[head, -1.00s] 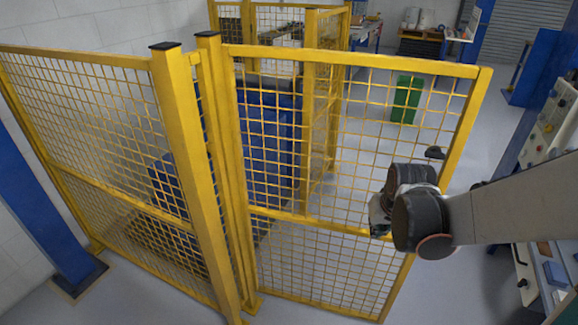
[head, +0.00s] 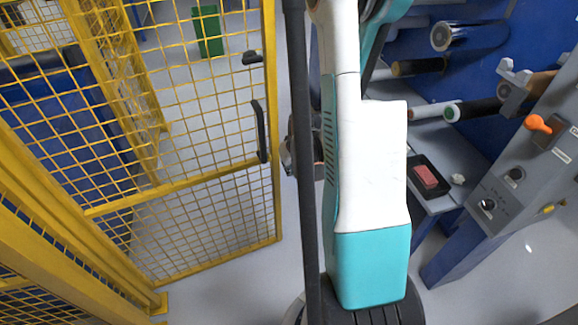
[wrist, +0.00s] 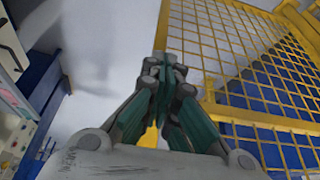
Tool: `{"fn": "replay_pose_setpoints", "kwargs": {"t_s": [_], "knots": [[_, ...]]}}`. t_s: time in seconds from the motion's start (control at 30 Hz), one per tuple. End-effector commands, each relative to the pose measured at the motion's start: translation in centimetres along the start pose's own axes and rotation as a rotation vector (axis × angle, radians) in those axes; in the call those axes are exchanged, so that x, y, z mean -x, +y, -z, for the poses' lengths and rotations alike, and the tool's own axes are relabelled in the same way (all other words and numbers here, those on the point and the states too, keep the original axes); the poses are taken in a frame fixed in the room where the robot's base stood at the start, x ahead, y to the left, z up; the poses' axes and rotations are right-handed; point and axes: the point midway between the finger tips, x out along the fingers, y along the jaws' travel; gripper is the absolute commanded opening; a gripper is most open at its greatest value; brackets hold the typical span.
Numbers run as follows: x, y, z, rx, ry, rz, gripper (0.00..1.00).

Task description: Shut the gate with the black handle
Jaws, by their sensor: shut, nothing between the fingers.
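The yellow mesh gate (head: 200,215) stands open in the head view, its free edge on the right, apart from the fence behind it. Its black handle (head: 260,130) is upright on that edge. My gripper is mostly hidden behind my arm in the head view, with a dark part showing just right of the handle. In the wrist view my gripper (wrist: 165,65) is shut and empty. Its fingertips overlap the yellow gate edge (wrist: 162,30) there; I cannot tell whether they touch. The handle does not show in the wrist view.
Yellow fence (head: 125,75) and a blue block (head: 62,110) are behind the gate. A green bin (head: 207,32) stands on the floor beyond. A machine with rollers (head: 418,67) and a control panel (head: 515,190) is close on the right.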

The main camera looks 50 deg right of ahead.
Motion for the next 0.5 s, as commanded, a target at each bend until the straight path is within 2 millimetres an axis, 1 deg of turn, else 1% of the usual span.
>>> {"fn": "replay_pose_setpoints", "kwargs": {"t_s": [0.03,0.3,0.33,0.4,0.5], "knots": [[-1.5,0.0,-0.1,0.001,0.0,0.0,0.0],[-6.6,0.0,-0.1,0.0,0.0,0.0,0.0],[-6.3,0.0,0.7,0.001,0.0,0.0,0.0],[-6.5,-0.1,1.8,0.001,0.0,0.0,0.0],[-7.1,0.0,2.7,0.001,0.0,0.0,0.0]]}}
